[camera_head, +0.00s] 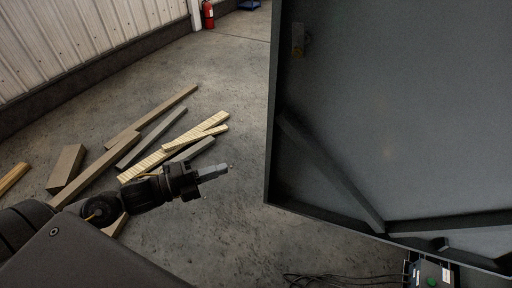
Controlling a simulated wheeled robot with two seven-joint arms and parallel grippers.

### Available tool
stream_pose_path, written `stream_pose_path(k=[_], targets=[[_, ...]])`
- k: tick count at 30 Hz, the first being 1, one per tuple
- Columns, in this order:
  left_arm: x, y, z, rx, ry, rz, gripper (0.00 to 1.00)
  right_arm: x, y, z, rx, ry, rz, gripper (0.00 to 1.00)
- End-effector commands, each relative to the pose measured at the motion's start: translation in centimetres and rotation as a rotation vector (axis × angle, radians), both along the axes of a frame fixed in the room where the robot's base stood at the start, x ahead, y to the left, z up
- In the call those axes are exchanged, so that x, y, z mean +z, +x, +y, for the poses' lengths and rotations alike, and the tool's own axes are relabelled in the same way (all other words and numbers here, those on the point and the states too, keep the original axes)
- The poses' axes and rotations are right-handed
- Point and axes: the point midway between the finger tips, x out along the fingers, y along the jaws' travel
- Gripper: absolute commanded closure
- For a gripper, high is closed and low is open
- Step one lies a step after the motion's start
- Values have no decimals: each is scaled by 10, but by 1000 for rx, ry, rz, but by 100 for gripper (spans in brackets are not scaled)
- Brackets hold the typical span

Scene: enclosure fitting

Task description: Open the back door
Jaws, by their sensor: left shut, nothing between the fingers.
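A large dark grey door panel (400,120) with a raised rim and a diagonal brace (330,175) fills the right side of the head view. A small latch-like fitting (298,40) sits near its upper left edge. My left gripper (226,168) is shut and empty, over the floor to the left of the panel's left edge, with a gap between them. Its arm comes in from the lower left. My right gripper is not in view. What lies behind the panel is hidden.
Several wooden and grey beams (150,120) lie on the concrete floor at the left, behind my left arm. A fire extinguisher (208,14) stands by the corrugated wall (80,40). A box with a green button (432,272) and cables (330,279) are at the lower right.

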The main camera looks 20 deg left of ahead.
Motion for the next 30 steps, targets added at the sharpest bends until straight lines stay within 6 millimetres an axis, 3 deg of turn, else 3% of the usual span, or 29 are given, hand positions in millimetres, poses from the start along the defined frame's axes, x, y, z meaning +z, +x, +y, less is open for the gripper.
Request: stream_pose_path(k=[15, 22, 30], targets=[[5, 70, -63, 1, -5, -1, 100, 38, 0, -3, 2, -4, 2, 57], [2, 100, -62, 2, 1, 2, 100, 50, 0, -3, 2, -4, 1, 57], [0, 109, -61, 1, -1, 1, 100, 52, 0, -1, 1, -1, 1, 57]])
